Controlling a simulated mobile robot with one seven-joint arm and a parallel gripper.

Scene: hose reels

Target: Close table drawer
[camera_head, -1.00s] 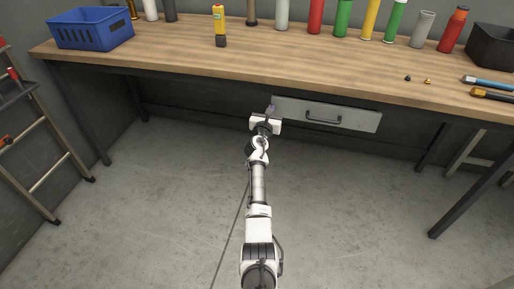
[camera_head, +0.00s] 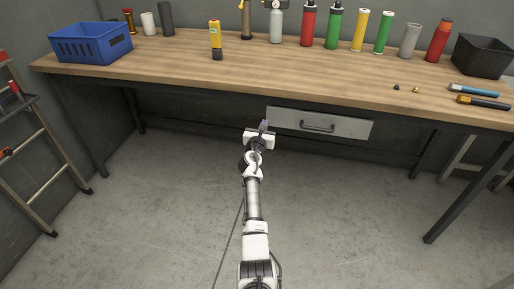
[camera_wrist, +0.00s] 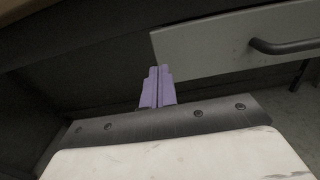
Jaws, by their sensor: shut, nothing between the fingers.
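The table drawer (camera_head: 345,126) has a grey front with a dark bar handle (camera_head: 318,127) and sits under the workbench top. Its front also shows at the upper right of the wrist view (camera_wrist: 210,52), with the handle (camera_wrist: 285,46) at the right edge. How far it stands out is hard to tell. My gripper (camera_head: 264,125) is at the drawer's left end, just below the bench edge. In the wrist view its purple fingers (camera_wrist: 158,86) are together and empty, beside the drawer front's lower left corner. Whether they touch it is unclear.
The wooden bench top (camera_head: 290,75) overhangs the drawer. It carries a blue crate (camera_head: 91,45), a black bin (camera_head: 482,56), several bottles and tools. A ladder (camera_head: 40,150) stands at the left. The floor in front is clear.

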